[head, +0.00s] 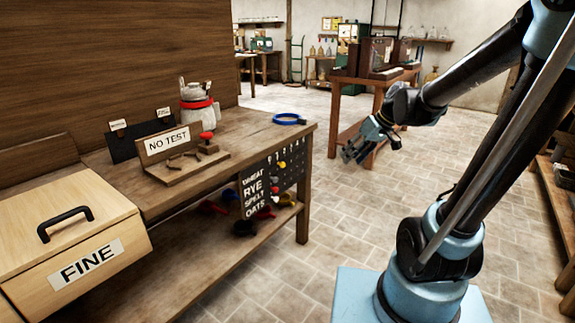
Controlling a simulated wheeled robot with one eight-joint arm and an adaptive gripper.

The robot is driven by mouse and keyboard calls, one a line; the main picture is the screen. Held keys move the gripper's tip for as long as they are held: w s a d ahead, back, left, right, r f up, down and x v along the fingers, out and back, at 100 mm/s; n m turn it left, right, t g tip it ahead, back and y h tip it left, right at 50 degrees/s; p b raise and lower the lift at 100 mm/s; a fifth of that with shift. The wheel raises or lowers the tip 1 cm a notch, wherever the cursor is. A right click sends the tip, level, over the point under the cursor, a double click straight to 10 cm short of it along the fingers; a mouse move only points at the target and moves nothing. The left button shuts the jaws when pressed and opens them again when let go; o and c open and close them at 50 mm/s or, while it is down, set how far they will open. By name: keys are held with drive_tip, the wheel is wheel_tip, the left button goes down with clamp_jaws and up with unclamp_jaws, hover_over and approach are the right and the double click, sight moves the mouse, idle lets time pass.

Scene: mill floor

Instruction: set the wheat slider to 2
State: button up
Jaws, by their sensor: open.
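A FINE box (75,246) is at left. The tiled floor (330,215) between board and arm is clear.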

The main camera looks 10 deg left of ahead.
drive_tip(key=w+a+n+y, duration=0.3)
drive_tip(key=w+a+n, duration=0.1)
drive_tip(key=w+a, duration=0.75)
approach(284, 164)
drive_tip(key=shift+g+y, duration=0.3)
drive_tip(key=shift+g, duration=0.1)
drive_tip(key=x, duration=0.8)
drive_tip(key=shift+w+f, duration=0.4)
drive_tip(key=shift+w, duration=0.05)
clamp_jaws()
